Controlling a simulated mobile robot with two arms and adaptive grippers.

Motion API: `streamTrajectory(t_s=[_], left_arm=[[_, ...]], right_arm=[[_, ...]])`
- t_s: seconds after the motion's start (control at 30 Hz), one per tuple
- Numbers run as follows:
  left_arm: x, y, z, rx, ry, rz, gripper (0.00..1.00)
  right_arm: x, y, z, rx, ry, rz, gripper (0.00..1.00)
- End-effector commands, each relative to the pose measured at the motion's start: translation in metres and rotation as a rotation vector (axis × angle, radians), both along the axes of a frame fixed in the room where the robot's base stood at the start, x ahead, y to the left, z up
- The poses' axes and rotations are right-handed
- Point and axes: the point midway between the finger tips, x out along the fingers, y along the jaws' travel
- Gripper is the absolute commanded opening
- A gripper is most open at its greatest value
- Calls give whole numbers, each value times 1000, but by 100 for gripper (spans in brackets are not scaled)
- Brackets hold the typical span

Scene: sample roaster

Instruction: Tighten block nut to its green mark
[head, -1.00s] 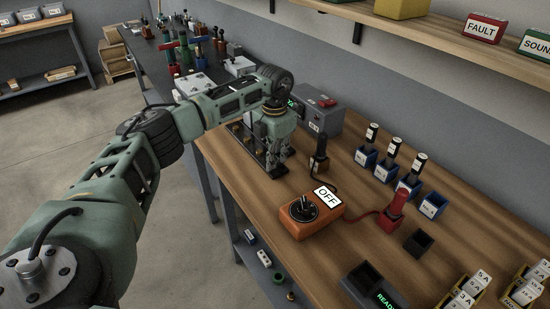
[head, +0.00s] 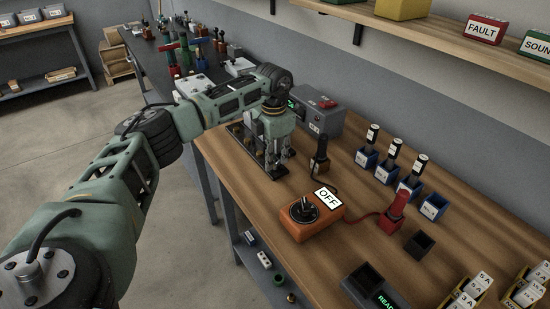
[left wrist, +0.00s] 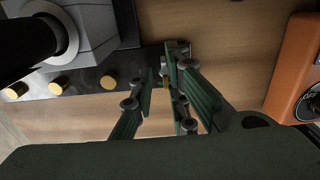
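My left gripper (head: 274,160) points down over the near edge of a dark plate (head: 240,133) on the bench. In the left wrist view its green fingers (left wrist: 159,78) stand apart, with a strip of bench showing between them. A small metal block (left wrist: 177,47) sits at the plate's end, beside the fingertips. A small brass-coloured piece shows between the tips; I cannot tell if it is the block nut or if the fingers touch it. No green mark can be made out. My right gripper is not in view.
Several brass knobs (left wrist: 60,87) line the plate. A grey box (head: 322,115) stands behind. An orange switch box (head: 300,222) reading OFF, a dark-handled tool (head: 320,158) and a red-handled tool (head: 393,214) stand to the right. Bare bench lies between the plate and the switch box.

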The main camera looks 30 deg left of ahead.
Motion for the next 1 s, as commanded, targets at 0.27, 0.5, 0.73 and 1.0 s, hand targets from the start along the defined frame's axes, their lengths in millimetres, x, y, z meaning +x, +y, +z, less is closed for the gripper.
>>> streamTrajectory(t_s=[0.27,0.5,0.73,1.0], left_arm=[[-1,-1,-1,-2,3,-2,28],[-1,-3,1,-3,4,-4,28],[0,-2,37,-2,0,-3,28],[0,-2,93,-3,0,-2,28]], right_arm=[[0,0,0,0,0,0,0],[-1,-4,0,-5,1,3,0],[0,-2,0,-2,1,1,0],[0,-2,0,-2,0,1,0]])
